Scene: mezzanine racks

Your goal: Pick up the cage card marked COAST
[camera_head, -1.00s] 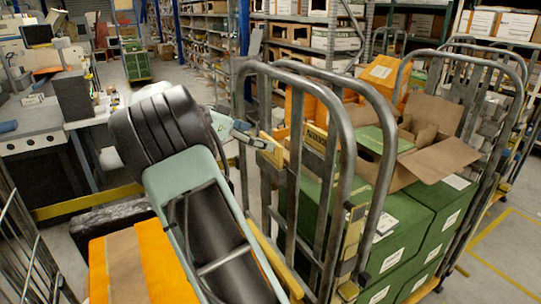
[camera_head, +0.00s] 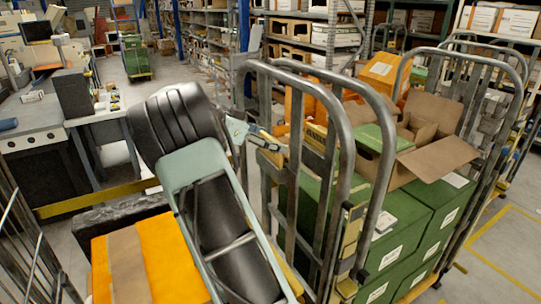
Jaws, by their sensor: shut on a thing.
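My gripper (camera_head: 262,141) is at the upper left side of the cage trolley, beside its bent grey tube frame. It is shut on a small pale yellow card (camera_head: 272,148), seen nearly edge-on, so its lettering cannot be read. Another yellow card (camera_head: 315,137) with dark lettering hangs on the cage just right of the gripper, partly behind a tube. Its word is too small to read surely. A further yellowish card or plate (camera_head: 354,222) sits lower on the cage. I cannot tell which card is marked COAST.
The cage trolley (camera_head: 349,150) holds green boxes (camera_head: 402,242), an open cardboard box (camera_head: 437,160) and orange boxes (camera_head: 381,70). An orange parcel (camera_head: 185,262) lies below my arm. A grey workbench (camera_head: 32,122) stands left.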

